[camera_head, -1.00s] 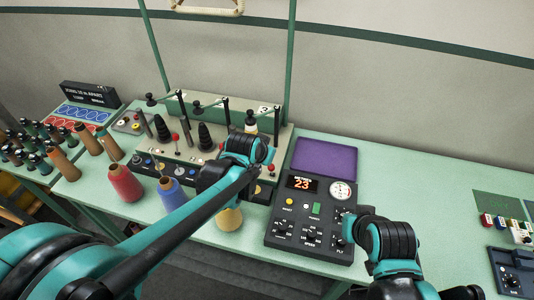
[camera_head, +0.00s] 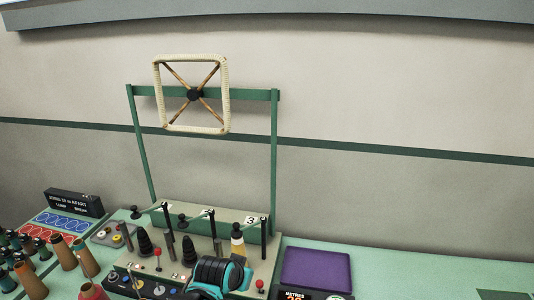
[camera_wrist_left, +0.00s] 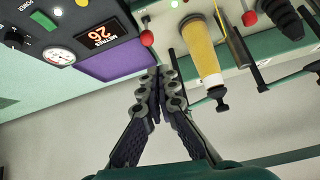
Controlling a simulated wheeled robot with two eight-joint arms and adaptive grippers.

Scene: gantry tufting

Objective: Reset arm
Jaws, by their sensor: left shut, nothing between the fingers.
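My left gripper (camera_wrist_left: 161,82) is shut and empty in the left wrist view, its dark ridged fingers together at the tips. In that view the fingertips appear beside a purple pad (camera_wrist_left: 112,60) and a yellow cone (camera_wrist_left: 204,52); I cannot tell the gaps. In the head view, my left wrist (camera_head: 220,274), teal and black, shows at the bottom edge in front of the beige machine. Its fingers cannot be made out there. My right arm is not in view.
A green gantry (camera_head: 276,160) carries a square wrapped frame (camera_head: 226,100). The beige machine (camera_head: 262,270) has several guide arms and black cones. Several thread cones (camera_head: 62,252) stand left. Bare green table (camera_head: 400,275) lies right.

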